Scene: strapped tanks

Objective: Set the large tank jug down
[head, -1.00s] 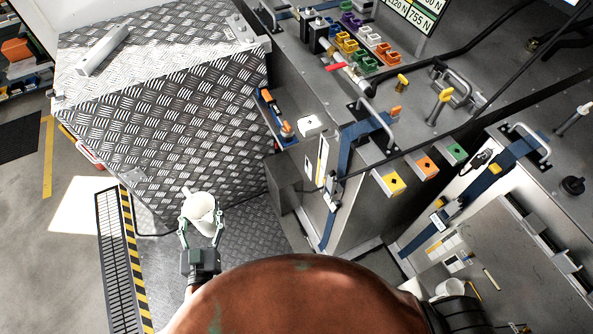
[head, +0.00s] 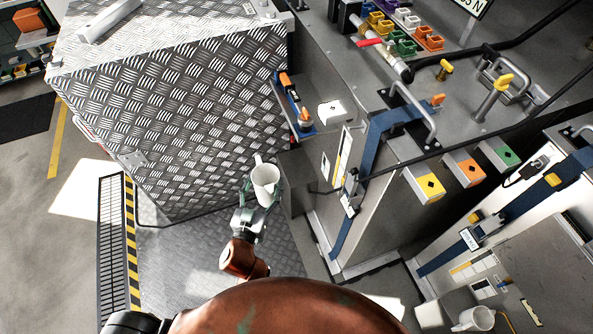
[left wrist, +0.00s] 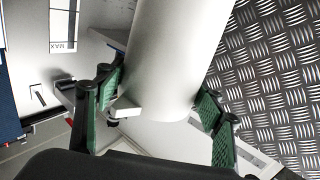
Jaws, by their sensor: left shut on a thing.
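A white jug (head: 265,182), with a handle on its upper left side, is in my left gripper (head: 261,197) in the head view. The green-padded fingers are shut on its sides. The jug is above the tread-plate floor, near a grey block beside the tank; I cannot tell if it touches anything. In the left wrist view the jug (left wrist: 172,55) fills the middle between the left gripper's fingers (left wrist: 160,105). My right gripper is not in view.
A tread-plate box (head: 175,110) stands behind and left. A strapped grey tank (head: 375,210) stands to the right with a blue strap (head: 372,145). A small shelf (head: 296,108) juts out near the jug. Another white jug (head: 474,319) shows at bottom right. Tread-plate floor (head: 205,245) is clear.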

